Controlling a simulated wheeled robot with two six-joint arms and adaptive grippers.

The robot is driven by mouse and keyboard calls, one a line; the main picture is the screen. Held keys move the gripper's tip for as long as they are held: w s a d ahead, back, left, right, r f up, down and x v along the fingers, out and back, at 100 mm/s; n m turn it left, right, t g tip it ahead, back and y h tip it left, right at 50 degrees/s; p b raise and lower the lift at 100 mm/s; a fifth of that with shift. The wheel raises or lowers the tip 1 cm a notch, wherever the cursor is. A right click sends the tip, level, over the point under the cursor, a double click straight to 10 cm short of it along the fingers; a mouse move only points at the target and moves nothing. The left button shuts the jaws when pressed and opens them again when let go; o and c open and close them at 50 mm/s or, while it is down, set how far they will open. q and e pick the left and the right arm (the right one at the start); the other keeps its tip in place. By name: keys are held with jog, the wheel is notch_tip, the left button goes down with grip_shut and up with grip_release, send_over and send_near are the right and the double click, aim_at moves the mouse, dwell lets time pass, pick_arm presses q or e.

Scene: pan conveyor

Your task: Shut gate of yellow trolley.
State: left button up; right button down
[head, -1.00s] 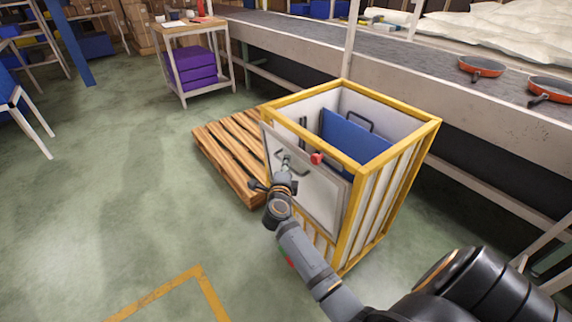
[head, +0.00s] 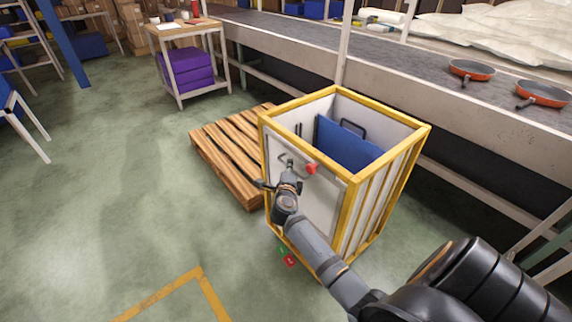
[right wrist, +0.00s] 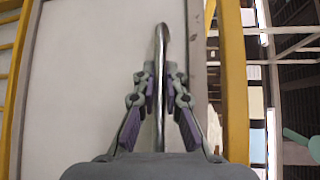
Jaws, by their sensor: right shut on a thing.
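The yellow trolley (head: 392,149) stands upright beside the conveyor, with a yellow frame and pale slatted sides. Its gate (head: 318,207) is a pale grey panel on the front-left side. The gate now sits close against the yellow frame; I cannot tell whether it is fully flush. A red knob (head: 311,168) is near the gate's top edge. My right gripper (head: 289,172) is shut on the gate's metal handle, a bar (right wrist: 161,45) that runs between the fingers in the right wrist view. My left gripper is not in view.
A blue panel (head: 345,146) stands inside the trolley. A wooden pallet (head: 228,160) lies on the floor just behind and left of it. The conveyor (head: 400,75) carries red pans (head: 470,72).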

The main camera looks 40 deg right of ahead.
jog(key=c, duration=1.4)
grip_release()
jog(key=shift+d, duration=0.3)
jog(key=shift+a, duration=0.15)
jog(key=shift+s+a, duration=0.15)
jog(key=shift+s, duration=0.05)
jog(key=v, duration=1.1)
jog(key=shift+s, duration=0.2)
jog(key=shift+a+r, duration=0.1)
